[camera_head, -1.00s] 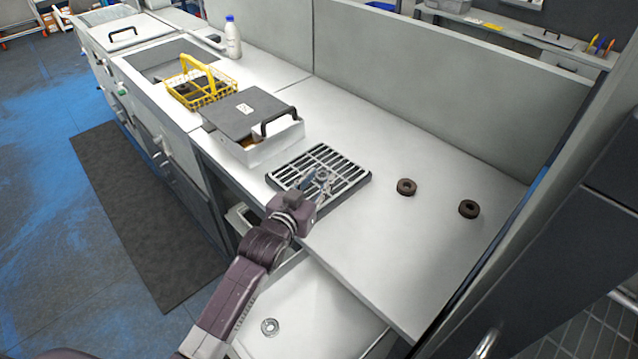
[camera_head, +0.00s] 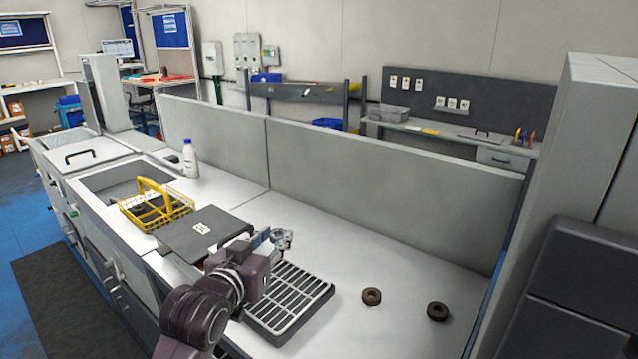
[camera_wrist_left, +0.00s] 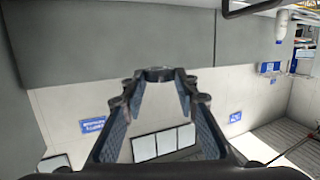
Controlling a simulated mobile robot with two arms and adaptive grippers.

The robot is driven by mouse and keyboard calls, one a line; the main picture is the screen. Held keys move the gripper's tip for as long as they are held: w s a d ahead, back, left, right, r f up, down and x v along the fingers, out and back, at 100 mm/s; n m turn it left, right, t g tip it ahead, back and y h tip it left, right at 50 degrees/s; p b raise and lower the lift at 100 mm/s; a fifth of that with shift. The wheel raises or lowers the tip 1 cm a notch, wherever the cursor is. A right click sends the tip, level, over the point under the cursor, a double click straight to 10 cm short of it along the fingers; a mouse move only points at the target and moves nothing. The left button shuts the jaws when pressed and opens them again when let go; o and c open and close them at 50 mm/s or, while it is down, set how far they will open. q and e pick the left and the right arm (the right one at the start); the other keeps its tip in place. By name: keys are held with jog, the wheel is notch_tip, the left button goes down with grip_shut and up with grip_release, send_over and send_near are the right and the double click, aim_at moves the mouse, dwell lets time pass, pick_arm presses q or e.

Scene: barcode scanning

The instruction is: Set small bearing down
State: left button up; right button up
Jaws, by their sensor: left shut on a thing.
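My left gripper (camera_head: 283,238) reaches in over the worktop, raised above the far left part of the black slatted rack (camera_head: 290,303). It is shut on a small silvery bearing (camera_head: 287,241), which is partly hidden by the fingers. In the left wrist view, the small bearing (camera_wrist_left: 159,74) shows as a grey ring edge between the two fingertips. Two dark brown rings lie flat on the worktop to the right of the rack: a nearer-to-rack ring (camera_head: 371,296) and a farther ring (camera_head: 437,311). My right gripper is not in view.
A grey-lidded box (camera_head: 190,232) stands left of the rack. A yellow basket (camera_head: 150,208) with dark things in it and a white bottle with a blue cap (camera_head: 190,160) are farther left. A low grey partition (camera_head: 390,205) runs behind. The worktop behind the rings is clear.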

pick_arm(q)
jog(key=s+a+f+m+g+h, duration=0.35)
jog(key=s+f+m+h, duration=0.3)
jog(key=s+f, duration=0.55)
jog(key=s+r+m+g+h, duration=0.1)
jog(key=s+r, duration=0.1)
jog(key=s, duration=0.3)
jog(key=s+a+r+m+g+h, duration=0.1)
jog(key=s+r+g+h, duration=0.1)
jog(key=s, duration=0.4)
jog(key=shift+s+a+r, duration=0.25)
jog(key=shift+a+r, duration=0.05)
jog(key=shift+a, duration=0.1)
jog(key=shift+d, duration=0.2)
